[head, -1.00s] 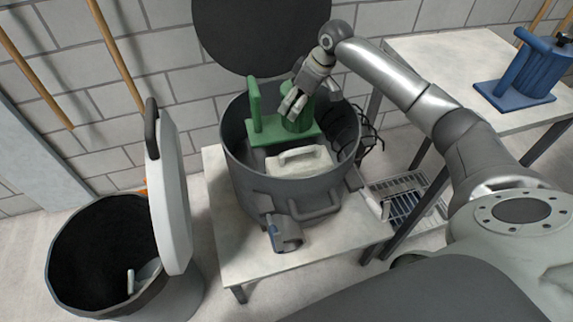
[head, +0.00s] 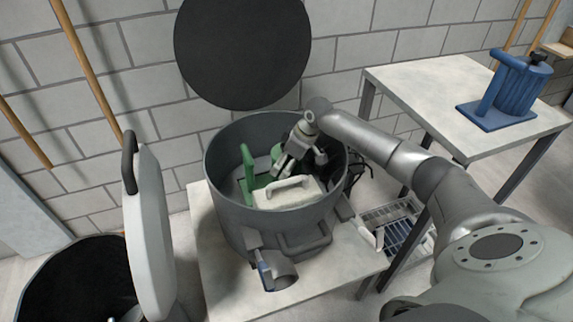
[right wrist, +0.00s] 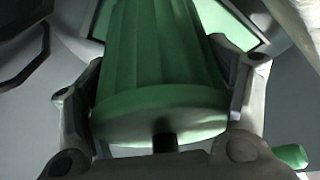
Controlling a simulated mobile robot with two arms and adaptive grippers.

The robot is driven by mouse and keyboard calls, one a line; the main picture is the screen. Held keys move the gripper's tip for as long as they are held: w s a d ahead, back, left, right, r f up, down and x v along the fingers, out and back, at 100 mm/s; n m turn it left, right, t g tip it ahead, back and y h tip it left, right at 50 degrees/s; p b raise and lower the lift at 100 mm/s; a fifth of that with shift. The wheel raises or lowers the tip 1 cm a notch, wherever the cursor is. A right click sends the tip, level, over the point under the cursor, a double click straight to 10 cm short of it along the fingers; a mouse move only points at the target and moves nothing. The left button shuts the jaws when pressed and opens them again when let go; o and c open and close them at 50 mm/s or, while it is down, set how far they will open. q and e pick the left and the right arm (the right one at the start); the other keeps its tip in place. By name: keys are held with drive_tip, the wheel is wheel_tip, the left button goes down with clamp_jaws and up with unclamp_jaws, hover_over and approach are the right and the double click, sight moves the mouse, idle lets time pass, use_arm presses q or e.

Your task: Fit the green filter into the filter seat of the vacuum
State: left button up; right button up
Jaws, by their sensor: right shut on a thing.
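The green filter (head: 248,172) is inside the open grey vacuum drum (head: 265,218). Its upright green bar and part of its pleated body show in the head view. My right gripper (head: 285,163) reaches down into the drum and is shut on the filter's pleated body. In the right wrist view, the filter body (right wrist: 160,80) stands between the fingers, with its round end cap towards the camera and a green plate beyond. The filter seat is not clearly visible; the filter's underside is hidden. My left gripper is not in view.
A pale block with a handle (head: 287,193) sits in the drum in front of the filter. A bin with a raised white lid (head: 150,235) stands at left.

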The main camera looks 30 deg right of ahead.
drive_tip(key=shift+f, duration=0.15)
drive_tip(key=o, duration=1.4)
drive_tip(key=shift+r, duration=0.4)
use_arm(q)
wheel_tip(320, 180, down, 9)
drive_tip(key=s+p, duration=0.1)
drive_tip(key=p, duration=0.1)
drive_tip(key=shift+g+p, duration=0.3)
use_arm(e)
drive_tip(key=v, duration=1.1)
drive_tip(key=shift+s+r, duration=0.15)
drive_tip(key=shift+s, duration=0.05)
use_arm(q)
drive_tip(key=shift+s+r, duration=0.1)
use_arm(e)
drive_tip(key=shift+r, duration=0.1)
